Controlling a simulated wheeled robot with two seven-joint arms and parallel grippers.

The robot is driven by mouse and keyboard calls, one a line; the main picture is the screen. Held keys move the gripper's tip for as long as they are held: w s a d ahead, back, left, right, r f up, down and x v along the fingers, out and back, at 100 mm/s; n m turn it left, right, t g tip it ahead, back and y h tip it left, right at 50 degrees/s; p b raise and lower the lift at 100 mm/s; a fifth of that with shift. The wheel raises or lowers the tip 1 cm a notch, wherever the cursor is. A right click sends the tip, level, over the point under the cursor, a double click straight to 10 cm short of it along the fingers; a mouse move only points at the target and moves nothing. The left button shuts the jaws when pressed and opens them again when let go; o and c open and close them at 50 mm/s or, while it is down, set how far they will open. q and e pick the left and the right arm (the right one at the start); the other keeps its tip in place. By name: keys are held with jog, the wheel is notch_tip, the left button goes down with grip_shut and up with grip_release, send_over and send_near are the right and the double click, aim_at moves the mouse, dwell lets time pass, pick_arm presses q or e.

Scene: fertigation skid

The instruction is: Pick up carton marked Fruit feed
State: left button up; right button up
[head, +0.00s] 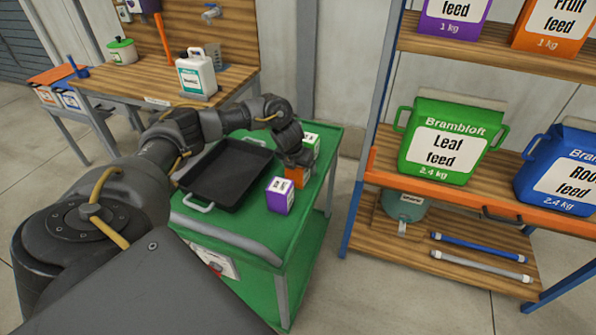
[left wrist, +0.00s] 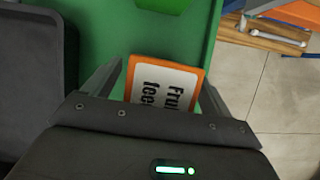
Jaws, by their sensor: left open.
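A small orange carton marked Fruit feed (head: 297,178) stands on the green cart (head: 315,205). In the left wrist view the carton (left wrist: 165,86) shows its white label between the fingers. My left gripper (left wrist: 163,85) is open, with one finger on each side of the carton; I cannot tell whether they touch it. In the head view my left gripper (head: 294,160) is above the carton and hides part of it. A larger orange Fruit feed carton (head: 554,24) marked 1 kg stands on the upper shelf, cut off by the picture's edge. My right gripper is in neither view.
A purple-and-white carton (head: 280,196) stands close in front of the orange one, and a green-and-white carton (head: 311,145) behind it. A black tray (head: 228,173) lies to the left on the cart.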

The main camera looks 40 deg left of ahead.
pick_arm(q)
jog(key=shift+c, duration=0.3)
jog(key=c, duration=1.3)
jog(key=shift+o, duration=0.2)
jog(key=shift+w, duration=0.1)
